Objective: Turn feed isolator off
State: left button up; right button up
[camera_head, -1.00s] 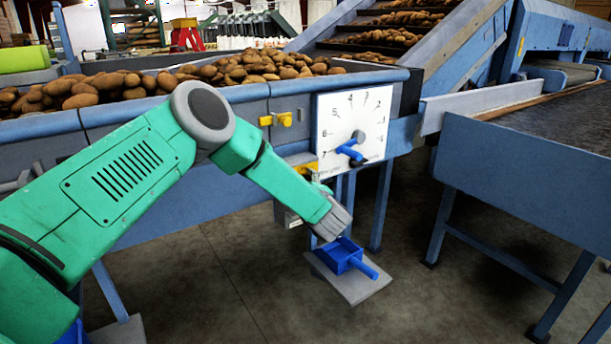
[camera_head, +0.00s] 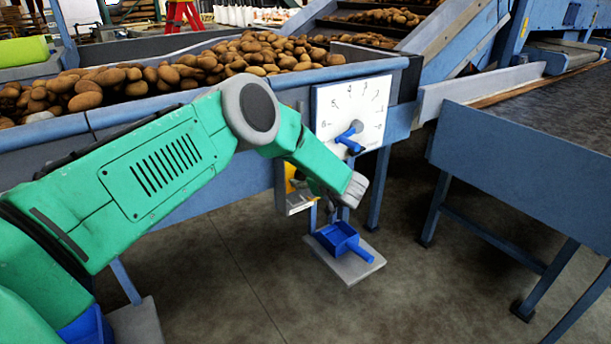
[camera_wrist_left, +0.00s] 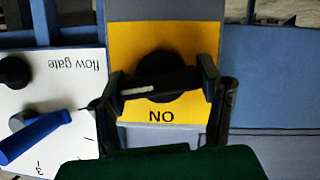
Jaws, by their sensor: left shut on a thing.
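The feed isolator is a black rotary knob (camera_wrist_left: 168,98) on a yellow plate (camera_wrist_left: 190,38) in the left wrist view. The word ON shows upside down below the knob. The knob's bar lies nearly level across that picture, with a pale mark at its left end. My left gripper (camera_wrist_left: 160,84) is shut on the knob's bar, one finger at each end. In the head view my left gripper (camera_head: 318,189) is mostly hidden by my own wrist, and only a sliver of the yellow plate (camera_head: 290,178) shows. My right gripper is not in view.
A white dial board (camera_head: 350,108) with a blue lever (camera_head: 349,138) stands close beside the isolator. A blue scoop (camera_head: 338,238) rests on a low grey plate (camera_head: 352,270) below. Potatoes (camera_head: 200,72) fill the hopper behind. A blue-sided conveyor (camera_head: 510,155) stands at right.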

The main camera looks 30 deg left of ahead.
pick_arm(q)
jog(key=shift+s+d+f+m+g, duration=0.15)
jog(key=shift+d+f+m+g, duration=0.35)
jog(key=shift+m, duration=0.3)
jog(key=shift+a, duration=0.1)
jog(key=o, duration=1.2)
jog(key=shift+c, duration=0.2)
jog(key=shift+r, duration=0.25)
jog(key=shift+d+r, duration=0.25)
jog(key=v, duration=1.1)
jog(key=shift+d+f, duration=0.25)
jog(key=shift+d, duration=0.05)
jog(key=shift+a, duration=0.1)
